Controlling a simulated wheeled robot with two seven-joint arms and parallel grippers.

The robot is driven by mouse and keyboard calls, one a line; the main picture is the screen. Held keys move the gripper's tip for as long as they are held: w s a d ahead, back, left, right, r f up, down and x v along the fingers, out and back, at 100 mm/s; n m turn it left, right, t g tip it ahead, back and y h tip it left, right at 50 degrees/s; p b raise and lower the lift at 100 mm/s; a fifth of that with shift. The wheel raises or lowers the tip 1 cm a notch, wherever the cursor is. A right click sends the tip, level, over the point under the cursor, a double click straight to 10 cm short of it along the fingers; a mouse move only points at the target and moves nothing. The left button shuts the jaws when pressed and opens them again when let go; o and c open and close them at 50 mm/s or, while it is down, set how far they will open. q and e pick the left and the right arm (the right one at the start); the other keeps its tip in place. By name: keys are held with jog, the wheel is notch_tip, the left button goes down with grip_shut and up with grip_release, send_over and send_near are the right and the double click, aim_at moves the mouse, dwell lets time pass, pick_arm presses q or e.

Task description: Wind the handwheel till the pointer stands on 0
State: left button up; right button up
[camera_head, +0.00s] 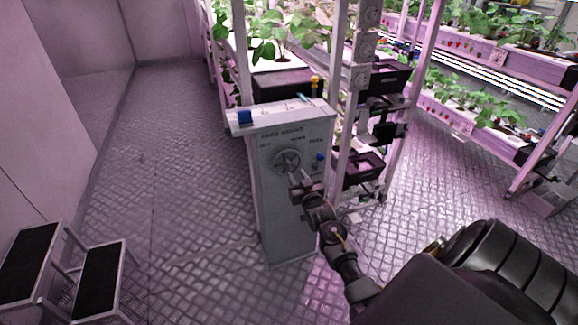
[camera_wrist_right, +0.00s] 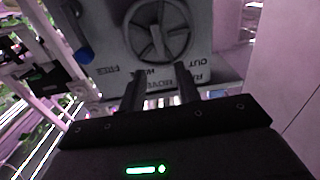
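The handwheel (camera_head: 287,160) is a grey spoked wheel on the front of a grey cabinet (camera_head: 285,220) lettered as a rack mover. It shows large at the top of the right wrist view (camera_wrist_right: 158,30), upside down, with the words OUT and FREE beside it. My right gripper (camera_head: 295,181) is just in front of the wheel's lower part. In the right wrist view its two fingers (camera_wrist_right: 160,82) are apart with nothing between them, and their tips point at the wheel's near rim. Contact cannot be told. The pointer and its 0 mark are too small to read. My left gripper is not in view.
A blue knob (camera_head: 320,158) sits on the cabinet front right of the wheel. A blue block (camera_head: 245,117) is on its top left. Planted racks stand behind and right. A step stool (camera_head: 98,282) is at lower left. The floor (camera_head: 165,170) left of the cabinet is clear.

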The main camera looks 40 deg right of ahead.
aim_at(290, 165)
jog(key=x, duration=0.7)
jog(key=shift+w+f, duration=0.1)
jog(key=shift+w, duration=0.15)
jog(key=shift+a, duration=0.1)
jog(key=shift+c, duration=0.3)
grip_shut()
